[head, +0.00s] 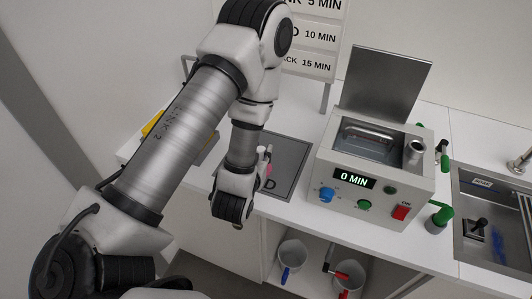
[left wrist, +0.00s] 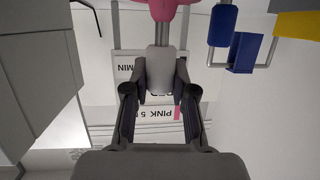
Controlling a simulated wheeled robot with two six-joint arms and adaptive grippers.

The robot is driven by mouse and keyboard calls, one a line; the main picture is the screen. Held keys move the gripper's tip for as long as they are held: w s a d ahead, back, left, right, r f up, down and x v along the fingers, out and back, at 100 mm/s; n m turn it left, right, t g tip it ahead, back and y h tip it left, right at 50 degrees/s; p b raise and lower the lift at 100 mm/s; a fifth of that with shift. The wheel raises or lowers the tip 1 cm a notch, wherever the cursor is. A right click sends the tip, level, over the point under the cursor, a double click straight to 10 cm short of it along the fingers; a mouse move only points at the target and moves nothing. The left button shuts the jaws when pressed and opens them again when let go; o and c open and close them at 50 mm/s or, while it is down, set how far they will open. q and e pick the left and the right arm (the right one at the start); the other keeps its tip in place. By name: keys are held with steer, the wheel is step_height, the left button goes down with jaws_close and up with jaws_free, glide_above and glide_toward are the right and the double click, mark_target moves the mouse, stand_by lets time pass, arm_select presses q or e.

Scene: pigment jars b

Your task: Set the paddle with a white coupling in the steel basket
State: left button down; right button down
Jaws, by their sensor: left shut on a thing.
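My left gripper (left wrist: 161,88) is shut on the pale grey-white coupling (left wrist: 160,68) of a paddle. In the left wrist view a metal shaft runs from the coupling to a pink head (left wrist: 165,8), cut off by the top edge. In the head view a bit of pink (head: 268,170) shows beside my left wrist, over the dark mat; my arm hides most of the gripper there. A steel basket with a handle (head: 369,132) sits inside the open bath of the white machine (head: 324,160). My right gripper is not in view.
The machine's lid (head: 387,85) stands open and its display reads 0 MIN. A dark mat (head: 290,153) lies to its left, with a sign (head: 318,38) behind. A sink (head: 506,205) is at the right. Cups with blue and red handles stand on the lower shelf.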

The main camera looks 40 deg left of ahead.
arm_select(q)
steer(key=p+x, duration=0.1)
steer(key=x, duration=0.1)
steer(key=p+x, duration=0.1)
steer(key=x, duration=0.2)
steer(key=p+x, duration=0.2)
steer(key=x, duration=0.1)
steer(key=shift+s+a+f, duration=0.3)
steer(key=shift+a, duration=0.1)
steer(key=shift+f, duration=0.4)
steer(key=shift+f, duration=0.1)
steer(key=c, duration=1.2)
jaws_free()
steer(key=shift+s, duration=0.1)
